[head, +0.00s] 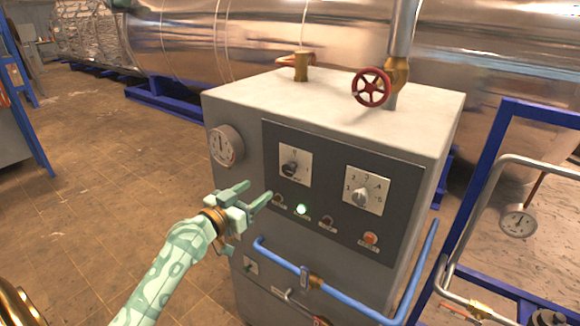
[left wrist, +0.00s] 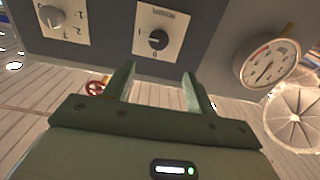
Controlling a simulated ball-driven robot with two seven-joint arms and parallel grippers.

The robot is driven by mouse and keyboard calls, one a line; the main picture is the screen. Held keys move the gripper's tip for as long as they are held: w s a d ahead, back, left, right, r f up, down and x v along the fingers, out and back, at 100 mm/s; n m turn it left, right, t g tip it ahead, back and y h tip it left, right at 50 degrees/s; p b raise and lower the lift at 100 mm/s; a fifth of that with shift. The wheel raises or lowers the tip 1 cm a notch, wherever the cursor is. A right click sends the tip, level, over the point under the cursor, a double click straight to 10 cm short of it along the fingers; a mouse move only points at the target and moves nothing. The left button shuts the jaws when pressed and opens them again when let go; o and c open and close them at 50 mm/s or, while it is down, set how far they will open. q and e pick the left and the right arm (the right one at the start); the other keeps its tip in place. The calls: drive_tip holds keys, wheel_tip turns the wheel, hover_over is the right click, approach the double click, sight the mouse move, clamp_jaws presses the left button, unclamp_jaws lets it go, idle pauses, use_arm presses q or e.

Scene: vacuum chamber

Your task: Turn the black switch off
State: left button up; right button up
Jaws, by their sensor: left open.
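The black switch (head: 290,169) is a round knob on a white plate, at the upper left of the dark front panel (head: 330,190) of a grey cabinet. In the left wrist view the black switch (left wrist: 158,40) shows upside down, with marks 0 and 1 on its plate, just beyond the fingertips. My left gripper (head: 256,192) is open and empty, in front of the panel, lower and left of the switch. It appears apart from the knob. In the left wrist view its two fingers (left wrist: 158,72) point toward the panel. My right gripper is not in view.
A grey selector knob (head: 361,197) with numbers sits right of the switch. A round gauge (head: 226,146) is at left. A blue pipe (head: 330,290) crosses the lower front. A red valve wheel (head: 371,87) stands on top.

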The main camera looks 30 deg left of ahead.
sight(287, 170)
use_arm(q)
drive_tip(key=w, duration=0.4)
drive_tip(key=w+d, duration=0.1)
drive_tip(key=w, duration=0.8)
drive_tip(key=shift+w+d, duration=0.15)
drive_tip(key=shift+w+d+f, duration=0.1)
drive_tip(key=shift+w+d, duration=0.05)
drive_tip(key=shift+w, duration=0.45)
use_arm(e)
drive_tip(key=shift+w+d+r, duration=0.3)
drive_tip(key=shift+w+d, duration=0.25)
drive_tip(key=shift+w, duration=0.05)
use_arm(q)
drive_tip(key=shift+s, duration=0.1)
drive_tip(key=shift+c, duration=0.4)
drive_tip(key=c, duration=0.8)
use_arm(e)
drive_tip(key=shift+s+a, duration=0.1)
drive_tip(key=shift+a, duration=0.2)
